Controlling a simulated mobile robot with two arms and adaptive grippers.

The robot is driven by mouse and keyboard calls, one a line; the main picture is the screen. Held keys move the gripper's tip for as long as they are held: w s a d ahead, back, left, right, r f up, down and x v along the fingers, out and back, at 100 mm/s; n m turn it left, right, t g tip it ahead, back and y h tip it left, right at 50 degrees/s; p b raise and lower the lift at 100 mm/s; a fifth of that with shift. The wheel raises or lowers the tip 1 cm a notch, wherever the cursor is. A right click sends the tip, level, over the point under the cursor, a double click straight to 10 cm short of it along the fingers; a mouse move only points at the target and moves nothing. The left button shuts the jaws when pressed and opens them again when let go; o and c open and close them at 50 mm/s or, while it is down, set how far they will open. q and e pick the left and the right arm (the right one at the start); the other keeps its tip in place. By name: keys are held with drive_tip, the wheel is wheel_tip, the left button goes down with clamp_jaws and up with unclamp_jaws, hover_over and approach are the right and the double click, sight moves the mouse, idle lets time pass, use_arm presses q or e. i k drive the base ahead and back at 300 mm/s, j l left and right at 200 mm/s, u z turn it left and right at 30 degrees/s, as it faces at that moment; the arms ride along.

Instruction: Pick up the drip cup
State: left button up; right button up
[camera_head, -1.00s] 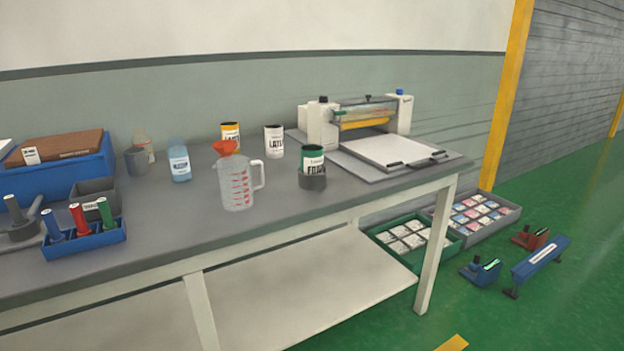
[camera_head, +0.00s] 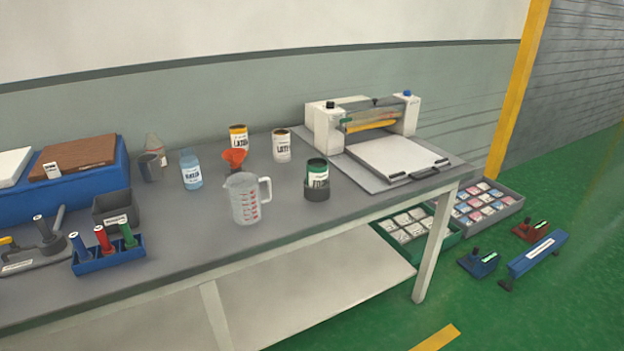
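No cup carries a readable "drip cup" label. A plain grey cup (camera_head: 151,167) stands upright at the back left of the grey bench (camera_head: 190,232), beside a clear bottle with a reddish label (camera_head: 155,146). A dark grey cup-like holder (camera_head: 317,191) surrounds the base of a green-labelled can (camera_head: 317,171) near the bench's front right. I cannot tell which of the two is the drip cup. Both stand apart from the clear measuring jug (camera_head: 244,199). Neither of my grippers is in view.
A red funnel (camera_head: 235,158), yellow-labelled can (camera_head: 239,138), white can (camera_head: 282,146) and blue-white bottle (camera_head: 191,171) stand nearby. A roller machine (camera_head: 365,125) fills the right end. Crates (camera_head: 484,205) and tools lie on the floor.

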sight(322, 194)
drive_tip(key=i+l+u, duration=0.35)
drive_tip(key=i+l, duration=0.25)
drive_tip(key=i+l+u, duration=0.2)
drive_tip(key=l, duration=0.25)
drive_tip(key=i+l+u, duration=0.2)
drive_tip(key=i+l, duration=0.15)
drive_tip(key=i+l+u, duration=0.2)
drive_tip(key=l, duration=0.35)
